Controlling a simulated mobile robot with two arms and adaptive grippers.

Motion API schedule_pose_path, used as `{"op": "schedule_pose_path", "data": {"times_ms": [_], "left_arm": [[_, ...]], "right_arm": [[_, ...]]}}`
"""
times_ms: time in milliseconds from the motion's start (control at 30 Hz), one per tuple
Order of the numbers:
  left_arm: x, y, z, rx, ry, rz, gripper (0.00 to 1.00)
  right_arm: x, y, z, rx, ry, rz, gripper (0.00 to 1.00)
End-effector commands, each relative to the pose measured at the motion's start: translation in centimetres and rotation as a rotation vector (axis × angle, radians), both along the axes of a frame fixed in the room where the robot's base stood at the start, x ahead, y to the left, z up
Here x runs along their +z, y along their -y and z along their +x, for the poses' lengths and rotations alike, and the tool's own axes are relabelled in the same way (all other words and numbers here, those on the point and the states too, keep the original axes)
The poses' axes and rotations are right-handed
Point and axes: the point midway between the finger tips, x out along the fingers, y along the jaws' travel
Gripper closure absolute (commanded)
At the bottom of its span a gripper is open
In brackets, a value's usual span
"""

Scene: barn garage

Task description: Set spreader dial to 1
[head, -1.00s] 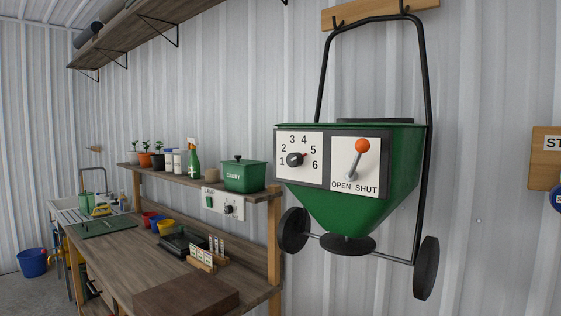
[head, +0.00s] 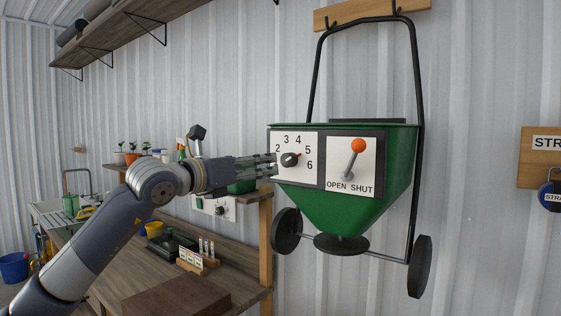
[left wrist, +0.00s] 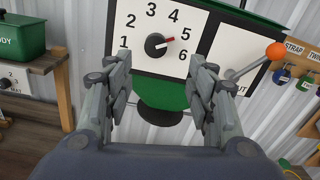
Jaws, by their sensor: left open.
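The green spreader (head: 345,205) hangs on the wall, with a white dial plate (head: 308,176) numbered 1 to 6 on its front. The black dial knob (head: 290,159) has a red pointer that points up and right, toward 5. The knob also shows in the left wrist view (left wrist: 155,45), ahead of and between the fingers. My left gripper (head: 270,163) is open and empty, at the left edge of the plate in the head view, hiding the 1. It shows in the left wrist view (left wrist: 161,65) with fingers spread either side, apart from the knob.
A lever with an orange ball (head: 358,146) stands right of the dial, over OPEN and SHUT labels. A workbench (head: 110,255) with a shelf lies below and left. The wall right of the spreader is clear up to a wooden tool board (head: 528,173).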

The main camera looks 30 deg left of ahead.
Motion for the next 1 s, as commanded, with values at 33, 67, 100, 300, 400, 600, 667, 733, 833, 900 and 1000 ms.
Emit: {"op": "schedule_pose_path", "data": {"times_ms": [33, 67, 100, 300, 400, 600, 667, 733, 833, 900, 1000], "left_arm": [[0.3, -0.5, -0.2, 0.018, 0.0, 0.01, 0.49], [0.5, -0.7, -0.1, 0.025, 0.0, 0.012, 0.49], [0.6, -0.8, 0.1, 0.028, 0.0, 0.013, 0.49], [1.0, -0.4, 3.2, 0.024, -0.001, 0.009, 0.49], [1.0, -0.2, 5.2, 0.023, -0.002, 0.009, 0.49], [0.9, 0.1, 8.5, 0.023, 0.0, 0.009, 0.49], [0.8, 0.0, 9.2, 0.024, 0.0, 0.009, 0.49], [0.7, 0.2, 9.8, 0.023, 0.001, 0.01, 0.49], [0.5, 0.1, 10.3, 0.024, 0.0, 0.012, 0.49], [0.4, 0.2, 10.5, 0.024, 0.001, 0.012, 0.49], [0.4, 0.2, 10.5, 0.023, 0.001, 0.013, 0.49]], "right_arm": [[0.1, 0.0, 0.0, 0.0, 0.0, 0.0, 1.0], [0.2, 0.0, 0.0, 0.0, 0.0, 0.0, 1.0], [0.5, 0.0, 0.0, 0.0, 0.0, 0.0, 1.0], [2.6, 0.0, 0.0, 0.0, 0.0, 0.0, 1.0], [3.9, 0.0, 0.0, 0.0, 0.0, 0.0, 1.0], [5.7, 0.0, 0.0, -0.001, 0.0, 0.0, 1.0], [6.1, -0.1, 0.0, -0.001, 0.0, 0.001, 1.0], [6.3, -0.1, 0.0, -0.001, 0.0, 0.001, 1.0], [6.5, -0.2, 0.0, -0.001, 0.0, 0.002, 1.0], [6.5, -0.2, 0.0, -0.001, 0.0, 0.002, 1.0], [6.5, -0.3, -0.1, -0.002, -0.001, 0.003, 1.0]]}}
